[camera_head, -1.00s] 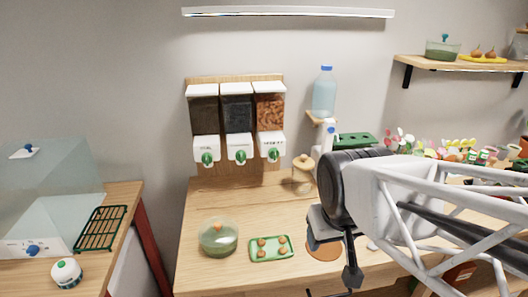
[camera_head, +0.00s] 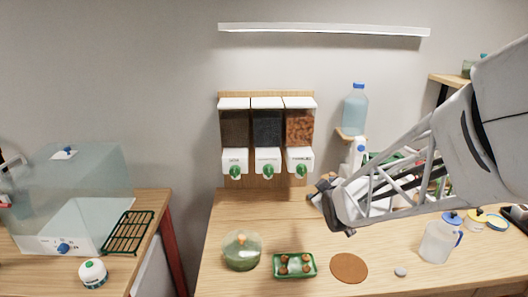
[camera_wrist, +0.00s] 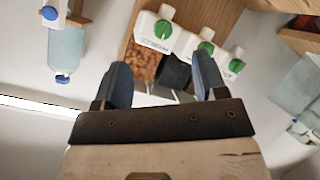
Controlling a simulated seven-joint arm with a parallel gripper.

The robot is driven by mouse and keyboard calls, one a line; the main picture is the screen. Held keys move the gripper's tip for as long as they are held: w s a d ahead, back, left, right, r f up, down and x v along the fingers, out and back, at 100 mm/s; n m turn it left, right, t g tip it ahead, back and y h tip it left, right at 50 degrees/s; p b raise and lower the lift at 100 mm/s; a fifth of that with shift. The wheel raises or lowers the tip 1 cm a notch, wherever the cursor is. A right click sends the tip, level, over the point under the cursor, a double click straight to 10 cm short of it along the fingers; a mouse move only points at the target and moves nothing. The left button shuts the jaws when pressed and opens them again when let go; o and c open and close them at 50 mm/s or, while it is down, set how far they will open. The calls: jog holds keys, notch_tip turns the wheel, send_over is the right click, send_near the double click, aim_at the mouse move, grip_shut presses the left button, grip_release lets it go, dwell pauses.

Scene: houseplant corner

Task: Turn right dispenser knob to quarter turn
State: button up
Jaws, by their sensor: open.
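Three dispensers hang side by side on a wooden backboard in the head view. The right dispenser (camera_head: 299,128) holds orange-brown pieces and has a white front with a green knob (camera_head: 301,171). The knob looks roughly upright there. The wrist view is turned over, so this dispenser's knob (camera_wrist: 163,29) shows at the upper left of the row. My gripper (camera_wrist: 162,78) is open and empty, its two blue-grey fingers pointing toward the dispensers. In the head view my gripper (camera_head: 322,192) is just right of and below the knob, apart from it.
The middle dispenser knob (camera_head: 268,171) and left dispenser knob (camera_head: 235,172) are close by. A water bottle (camera_head: 355,110) stands on a small shelf to the right. A glass bowl (camera_head: 241,251), green tray (camera_head: 294,266) and brown disc (camera_head: 349,268) lie on the table below.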

aim_at(303, 173)
jog(key=w+a+f+n+t+y, duration=0.1)
jog(key=w+f+n+t+y, duration=0.2)
jog(key=w+f+n+t, duration=0.2)
jog(key=shift+w+a+f+n+t+y, duration=0.2)
jog(key=shift+w+n+t+y, duration=0.2)
jog(key=shift+w+n+t, duration=0.85)
jog(key=shift+w+m+g, duration=0.35)
jog(key=shift+w+m, duration=0.15)
jog(key=shift+m, duration=0.15)
jog(key=shift+x, duration=3.8)
jog(key=c, duration=0.9)
